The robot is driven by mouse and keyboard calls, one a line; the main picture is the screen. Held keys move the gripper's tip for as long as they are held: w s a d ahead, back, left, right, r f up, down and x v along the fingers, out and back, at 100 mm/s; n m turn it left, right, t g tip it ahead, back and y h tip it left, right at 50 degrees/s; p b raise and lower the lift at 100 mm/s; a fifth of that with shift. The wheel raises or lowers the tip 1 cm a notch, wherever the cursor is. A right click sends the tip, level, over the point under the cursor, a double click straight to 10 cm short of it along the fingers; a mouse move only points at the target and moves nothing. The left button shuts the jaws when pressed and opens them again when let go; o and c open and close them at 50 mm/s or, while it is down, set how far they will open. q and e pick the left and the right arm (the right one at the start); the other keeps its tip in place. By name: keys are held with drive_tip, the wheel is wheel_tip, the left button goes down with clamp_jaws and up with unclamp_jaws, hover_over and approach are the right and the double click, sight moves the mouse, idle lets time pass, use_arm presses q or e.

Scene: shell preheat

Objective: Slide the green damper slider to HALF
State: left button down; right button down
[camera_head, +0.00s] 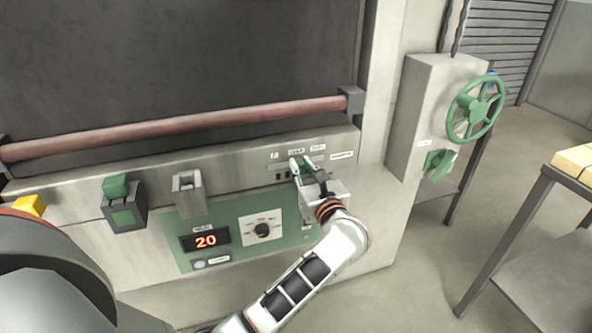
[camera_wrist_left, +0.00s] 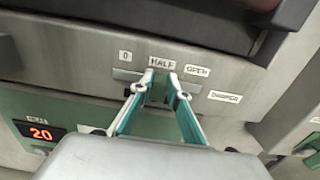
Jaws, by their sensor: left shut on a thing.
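The damper slider (camera_wrist_left: 159,88) is mostly hidden between the fingertips of my left gripper (camera_wrist_left: 162,82). The 0 label (camera_wrist_left: 125,56) is to the left, and the OPEN label (camera_wrist_left: 197,71) and DAMPER label (camera_wrist_left: 225,97) are to the right. In the head view my left gripper (camera_head: 301,164) is at the same panel, under the row of labels. My right gripper is not in view.
A red-brown bar (camera_head: 190,124) runs above the panel. A display reading 20 (camera_head: 206,240) and a dial (camera_head: 262,230) are below left. A green block switch (camera_head: 122,217) and a grey bracket (camera_head: 188,194) stick out at left. A green handwheel (camera_head: 474,110) is at right.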

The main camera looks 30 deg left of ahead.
use_arm(q)
drive_tip(key=c, duration=1.9)
unclamp_jaws()
drive_tip(key=shift+s+d, duration=0.1)
drive_tip(key=v, duration=0.7)
drive_tip(key=shift+s+d, duration=0.1)
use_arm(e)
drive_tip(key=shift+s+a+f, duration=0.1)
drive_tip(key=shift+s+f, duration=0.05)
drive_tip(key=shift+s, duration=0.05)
